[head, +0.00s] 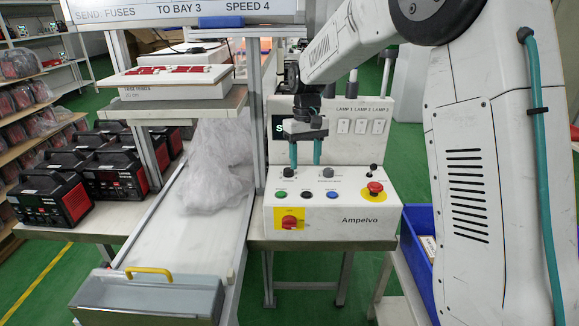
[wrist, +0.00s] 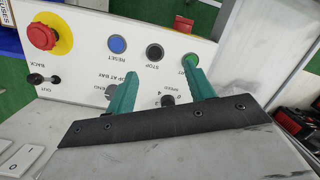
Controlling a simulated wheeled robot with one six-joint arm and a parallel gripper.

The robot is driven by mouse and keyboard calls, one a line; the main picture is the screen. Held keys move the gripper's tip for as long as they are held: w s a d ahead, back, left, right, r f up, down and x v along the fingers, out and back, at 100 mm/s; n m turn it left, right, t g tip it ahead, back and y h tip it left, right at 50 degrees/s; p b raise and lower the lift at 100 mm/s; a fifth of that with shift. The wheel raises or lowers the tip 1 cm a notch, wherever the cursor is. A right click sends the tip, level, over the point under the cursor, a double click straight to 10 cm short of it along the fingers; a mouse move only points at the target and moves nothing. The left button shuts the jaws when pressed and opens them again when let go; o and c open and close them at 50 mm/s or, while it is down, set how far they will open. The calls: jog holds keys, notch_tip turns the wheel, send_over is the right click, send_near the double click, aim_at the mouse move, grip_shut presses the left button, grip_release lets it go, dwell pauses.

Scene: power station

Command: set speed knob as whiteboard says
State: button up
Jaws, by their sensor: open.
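The whiteboard (head: 170,12) reads "SEND: FUSES TO BAY 3 SPEED 4". The speed knob (wrist: 168,100) is small and black, on the white control panel (head: 340,222). In the wrist view, it shows upside down between my two teal fingers. My gripper (wrist: 160,67) is open, with no contact on the knob visible. In the head view, my gripper (head: 305,161) points down over the panel's back left, beside the speed knob (head: 290,172). The knob's exact setting is too small to read. The grey bay knob (head: 328,172) is just right of my fingers.
The panel also has a green button (head: 281,194), black button (head: 306,195), blue button (head: 332,195), red emergency stop (head: 375,188), small joystick (head: 373,170) and red rotary switch (head: 289,222). A conveyor (head: 190,235) with clear plastic lies left. A blue bin (head: 412,262) is right.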

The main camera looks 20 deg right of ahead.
jog(key=n+t, duration=0.1)
send_over(289, 169)
jog(key=shift+d+f, duration=0.2)
jog(key=shift+f, duration=0.85)
jog(key=f, duration=0.7)
jog(key=shift+a, duration=0.2)
jog(key=c, duration=1)
